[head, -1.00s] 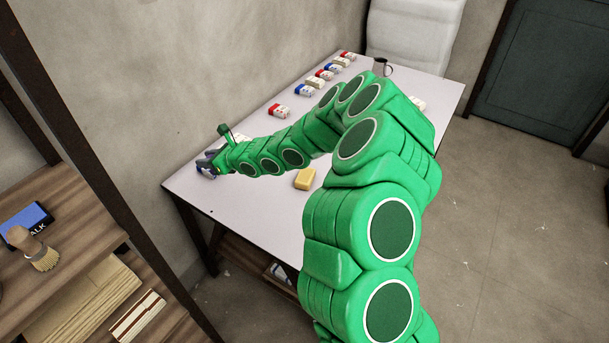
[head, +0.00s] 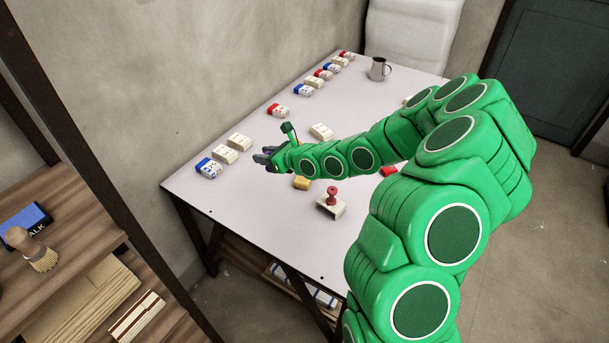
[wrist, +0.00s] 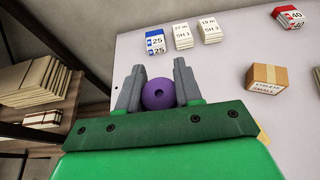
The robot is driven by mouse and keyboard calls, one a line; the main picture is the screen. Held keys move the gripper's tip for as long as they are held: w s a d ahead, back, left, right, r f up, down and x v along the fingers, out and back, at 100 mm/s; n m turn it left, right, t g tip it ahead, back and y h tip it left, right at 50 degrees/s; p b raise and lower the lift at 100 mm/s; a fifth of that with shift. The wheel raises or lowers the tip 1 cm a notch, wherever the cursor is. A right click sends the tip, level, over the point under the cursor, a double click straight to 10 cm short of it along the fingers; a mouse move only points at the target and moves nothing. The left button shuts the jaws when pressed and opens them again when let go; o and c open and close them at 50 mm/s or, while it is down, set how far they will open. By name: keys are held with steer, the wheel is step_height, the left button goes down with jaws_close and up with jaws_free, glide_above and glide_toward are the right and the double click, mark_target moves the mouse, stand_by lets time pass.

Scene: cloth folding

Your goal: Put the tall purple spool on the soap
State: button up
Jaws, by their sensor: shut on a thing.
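My gripper (head: 266,160) is above the left part of the table in the head view. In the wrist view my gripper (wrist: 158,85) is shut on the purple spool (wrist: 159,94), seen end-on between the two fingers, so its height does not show. The spool cannot be made out in the head view. The soap (head: 302,184), a yellow block, lies on the table just in front of my forearm, which hides its far part. A small yellow patch at my gripper's right edge in the wrist view may be the soap.
A red spool (head: 333,194) stands on a pale block (head: 330,207) right of the soap. A cardboard box (wrist: 268,78) lies beyond my arm. Several labelled boxes line the wall side, including a blue-and-white one (head: 209,168). A mug (head: 379,69) stands at the far end. The table's near-left area is clear.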

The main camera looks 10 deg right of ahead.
steer(key=s+d+r+m+t+h, duration=0.1)
steer(key=s+d, duration=0.3)
steer(key=d, duration=0.2)
steer(key=s+d+r+m+h, duration=0.1)
steer(key=s+d, duration=0.2)
steer(key=d, duration=0.3)
glide_above(304, 178)
steer(key=shift+f, duration=3.95)
steer(key=shift+w+a+f, duration=0.2)
steer(key=shift+w+f, duration=1.2)
steer(key=shift+w, duration=0.15)
steer(key=shift+f, duration=1.4)
steer(key=o, duration=1)
steer(key=shift+f, duration=0.15)
